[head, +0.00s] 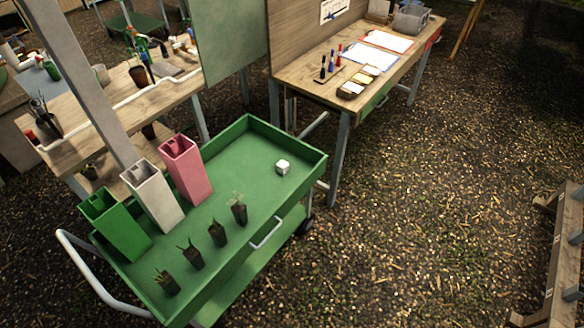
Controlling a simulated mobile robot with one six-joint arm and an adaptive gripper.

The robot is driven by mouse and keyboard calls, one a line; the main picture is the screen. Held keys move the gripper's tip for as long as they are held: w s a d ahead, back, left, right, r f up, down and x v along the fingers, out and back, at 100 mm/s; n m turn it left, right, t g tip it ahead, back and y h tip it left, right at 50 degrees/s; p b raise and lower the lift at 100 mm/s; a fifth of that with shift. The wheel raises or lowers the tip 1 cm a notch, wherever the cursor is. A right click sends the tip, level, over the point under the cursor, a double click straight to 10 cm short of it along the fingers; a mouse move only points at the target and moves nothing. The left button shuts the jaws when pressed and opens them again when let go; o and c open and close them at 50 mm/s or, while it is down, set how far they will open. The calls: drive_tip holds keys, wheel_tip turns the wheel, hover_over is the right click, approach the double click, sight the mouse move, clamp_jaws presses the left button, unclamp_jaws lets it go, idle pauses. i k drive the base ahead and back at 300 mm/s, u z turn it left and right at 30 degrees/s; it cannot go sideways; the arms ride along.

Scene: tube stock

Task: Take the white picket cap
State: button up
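A small white block-shaped cap (283,168) sits on the bare right part of the green cart's top tray (240,150). It looks like the white picket cap, but it is too small to make out details. Nothing touches it. My gripper does not show in the head view.
Green (120,232), white (155,200) and pink (188,172) square tubes stand along the tray's left side. Several small dark plant pots (218,234) line its front side. The tray has raised rims.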

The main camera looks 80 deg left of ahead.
sight(282, 167)
drive_tip(key=i, duration=0.65)
drive_tip(key=z, duration=0.65)
drive_tip(key=k, duration=0.1)
drive_tip(key=u, duration=3.65)
drive_tip(key=i, duration=0.65)
